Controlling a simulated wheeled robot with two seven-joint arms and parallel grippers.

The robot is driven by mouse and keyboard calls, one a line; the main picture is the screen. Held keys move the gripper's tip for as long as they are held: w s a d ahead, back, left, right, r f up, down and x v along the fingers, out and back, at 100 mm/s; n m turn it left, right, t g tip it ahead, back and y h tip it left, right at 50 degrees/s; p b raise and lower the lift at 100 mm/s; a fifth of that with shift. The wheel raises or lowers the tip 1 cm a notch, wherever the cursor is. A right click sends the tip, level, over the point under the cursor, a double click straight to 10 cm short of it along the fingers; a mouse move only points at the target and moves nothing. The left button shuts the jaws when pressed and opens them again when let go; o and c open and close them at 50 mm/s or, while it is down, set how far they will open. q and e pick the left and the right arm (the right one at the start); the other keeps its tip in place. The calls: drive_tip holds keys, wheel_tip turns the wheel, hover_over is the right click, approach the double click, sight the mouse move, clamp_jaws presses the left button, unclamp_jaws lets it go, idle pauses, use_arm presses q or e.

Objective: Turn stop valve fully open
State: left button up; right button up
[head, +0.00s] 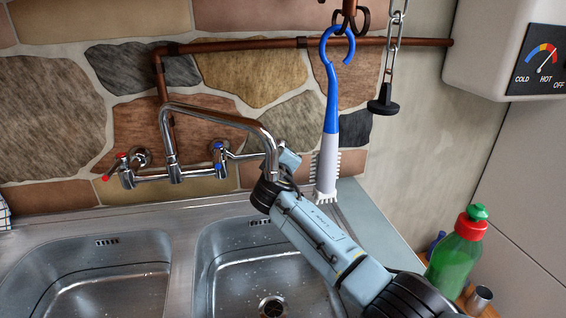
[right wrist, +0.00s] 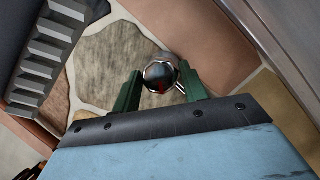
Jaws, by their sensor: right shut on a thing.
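In the right wrist view, a round faceted chrome knob (right wrist: 160,75) with a dark face and a red mark sits between the green fingers of my right gripper (right wrist: 161,82). The gripper is shut on it, with the stone wall behind. In the head view my right gripper (head: 288,162) is by the wall, just right of the tap spout's end. My own arm hides its fingertips and the knob there. The chrome mixer tap (head: 215,117) has a red-marked handle (head: 115,168) on the left and a blue-marked one (head: 218,156) on the right. My left gripper is not in view.
A blue and white brush (head: 329,120) hangs close beside my right gripper. A black plug (head: 382,106) hangs on a chain. A double steel sink (head: 180,250) lies below. A green bottle (head: 459,250) stands at right, under a white water heater (head: 490,50).

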drive_tip(key=o, duration=0.9)
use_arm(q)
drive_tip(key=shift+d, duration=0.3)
use_arm(e)
drive_tip(key=shift+o, duration=0.3)
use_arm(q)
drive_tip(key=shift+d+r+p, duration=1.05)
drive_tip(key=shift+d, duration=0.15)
use_arm(e)
drive_tip(key=v, duration=1.2)
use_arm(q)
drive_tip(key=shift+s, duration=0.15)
